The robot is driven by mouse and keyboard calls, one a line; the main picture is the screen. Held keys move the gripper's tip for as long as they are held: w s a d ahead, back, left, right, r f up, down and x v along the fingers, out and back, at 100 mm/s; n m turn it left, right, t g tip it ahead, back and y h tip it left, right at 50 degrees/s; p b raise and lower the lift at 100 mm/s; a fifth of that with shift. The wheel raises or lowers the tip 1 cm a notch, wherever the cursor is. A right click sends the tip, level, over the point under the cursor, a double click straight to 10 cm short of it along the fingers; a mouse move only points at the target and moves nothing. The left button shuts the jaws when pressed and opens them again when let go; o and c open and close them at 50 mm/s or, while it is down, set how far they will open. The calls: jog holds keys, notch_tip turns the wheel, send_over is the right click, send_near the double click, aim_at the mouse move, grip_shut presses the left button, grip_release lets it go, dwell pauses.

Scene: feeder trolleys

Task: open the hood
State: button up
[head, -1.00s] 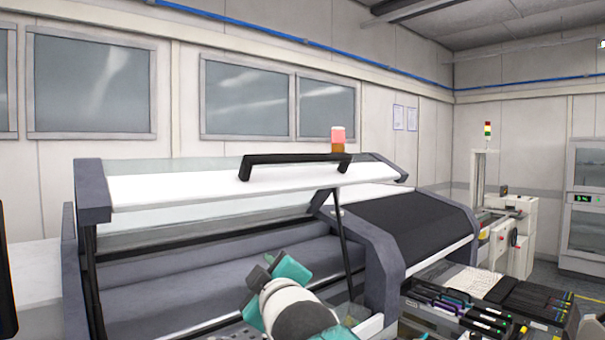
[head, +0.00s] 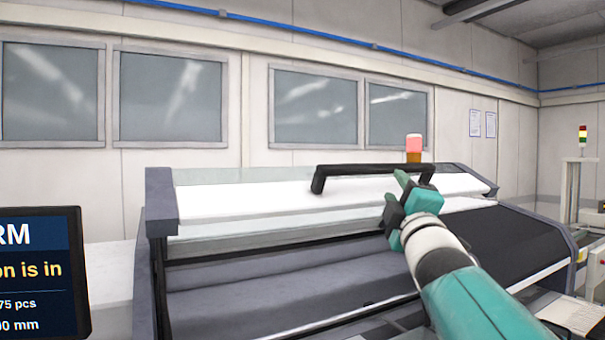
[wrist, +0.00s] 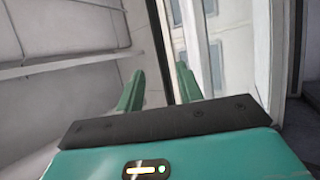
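The hood (head: 270,203) is a long white and clear lid with dark end pieces. It stands raised at a slant, with an open gap below its front edge showing the machine's grey interior (head: 270,285). A black bar handle (head: 345,170) runs along its upper face. My gripper (head: 398,196) is in front of the hood, by the handle's right end; I cannot tell whether it touches. In the wrist view the two green fingers of my gripper (wrist: 158,88) stand apart with nothing held between them. My arm hides part of the hood's right side.
A red and orange beacon (head: 414,148) stands behind the handle's right end. A dark screen (head: 40,275) is at the lower left. A dark sloped cover (head: 520,245) lies to the right. Windows line the wall behind.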

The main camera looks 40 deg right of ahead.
aim_at(386, 172)
jog(key=x, duration=0.6)
jog(key=shift+f, duration=0.1)
jog(key=shift+w+d+r, duration=0.2)
jog(key=shift+w+d, duration=0.15)
jog(key=shift+w, duration=0.2)
jog(key=shift+s+r, duration=0.1)
jog(key=shift+s, duration=0.05)
grip_shut()
